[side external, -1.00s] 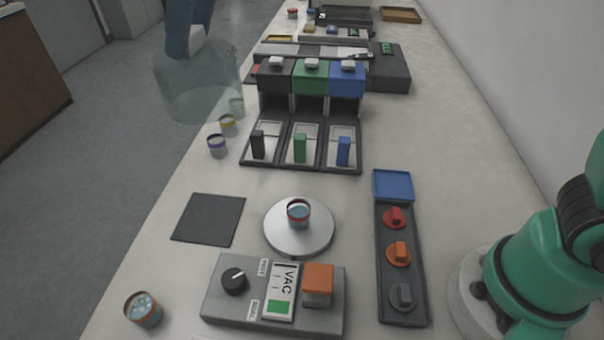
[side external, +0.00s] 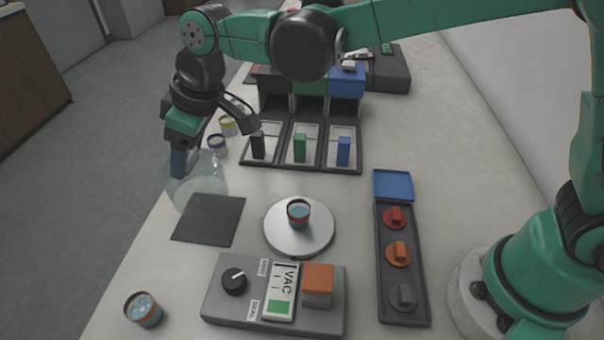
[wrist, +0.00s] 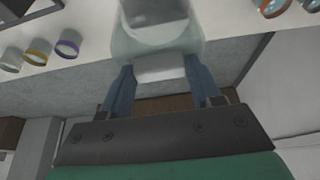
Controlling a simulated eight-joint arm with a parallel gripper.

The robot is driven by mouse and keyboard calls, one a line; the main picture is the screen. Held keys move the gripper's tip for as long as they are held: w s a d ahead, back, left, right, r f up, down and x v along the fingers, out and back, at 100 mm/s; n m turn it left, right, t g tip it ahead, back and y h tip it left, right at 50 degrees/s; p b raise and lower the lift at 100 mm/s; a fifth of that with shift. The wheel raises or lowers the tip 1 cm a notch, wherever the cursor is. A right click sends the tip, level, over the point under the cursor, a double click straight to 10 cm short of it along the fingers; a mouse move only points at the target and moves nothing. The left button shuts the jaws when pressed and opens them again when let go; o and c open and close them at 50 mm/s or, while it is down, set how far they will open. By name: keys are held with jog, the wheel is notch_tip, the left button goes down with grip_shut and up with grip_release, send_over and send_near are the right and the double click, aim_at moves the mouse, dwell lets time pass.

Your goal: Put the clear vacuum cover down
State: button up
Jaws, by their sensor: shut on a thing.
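The clear vacuum cover (side external: 203,184) is a see-through dome at the left edge of the table in the side external view. My gripper (side external: 180,165) is shut on its pale knob, which shows between the fingers in the wrist view (wrist: 160,68). The cover overlaps the far left part of the dark square mat (side external: 208,220); I cannot tell whether it touches anything below. A round silver plate (side external: 299,243) to the right holds a red-rimmed cup (side external: 298,212) with blue contents.
A control box (side external: 215,305) marked VAC, with a knob and orange block, stands in front. A red-rimmed cup (side external: 143,309) sits near left. Purple-rimmed (side external: 216,146) and yellow-rimmed (side external: 228,126) cups stand behind the cover. A tray with dials (side external: 405,285) is at right.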

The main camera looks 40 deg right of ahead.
aim_at(201, 169)
jog(key=shift+f, duration=2.8)
jog(key=shift+f, duration=0.15)
jog(key=o, duration=1.3)
jog(key=v, duration=1.2)
jog(key=s+d+f+m+t+h, duration=0.1)
jog(key=s+d+m, duration=0.3)
jog(key=d, duration=0.6)
jog(key=s+d+f+m+t+h, duration=0.2)
jog(key=s+d+m+t, duration=0.1)
jog(key=d, duration=0.7)
jog(key=shift+s+d+f+m, duration=0.2)
jog(key=shift+s+f+m, duration=0.2)
jog(key=shift+s+m, duration=0.55)
jog(key=shift+w, duration=0.1)
